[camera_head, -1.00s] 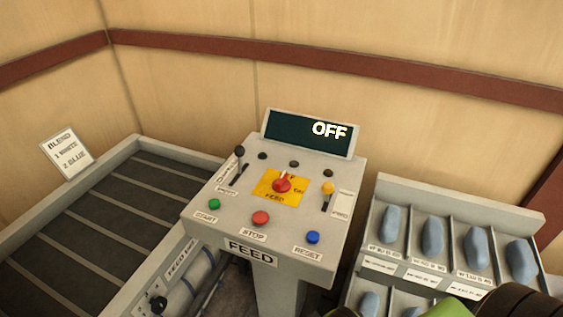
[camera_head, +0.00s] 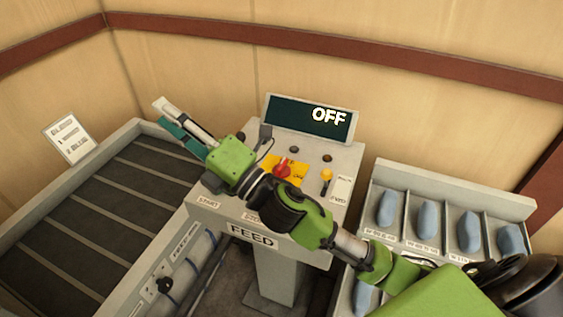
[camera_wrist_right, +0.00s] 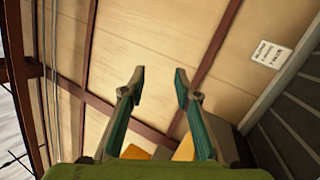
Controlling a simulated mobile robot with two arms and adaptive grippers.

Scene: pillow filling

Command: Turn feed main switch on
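The feed main switch, a red rotary knob (camera_head: 283,169) on a yellow plate (camera_head: 299,171), sits on the grey FEED panel (camera_head: 346,160). My arm partly hides the plate. The display (camera_head: 291,113) above reads OFF. My right gripper (camera_head: 164,113) reaches across the panel from the right, with its fingers past the panel's left side, above the conveyor. It is apart from the knob. In the right wrist view its two fingers (camera_wrist_right: 160,82) stand apart with nothing between their tips. My left gripper is not in view.
A yellow-topped lever (camera_head: 327,175) stands right of the knob. My arm covers the start, stop and reset buttons. The conveyor (camera_head: 100,215) lies left, with a sign (camera_head: 68,138) behind it. A bin rack (camera_head: 450,190) with blue-grey items stands right.

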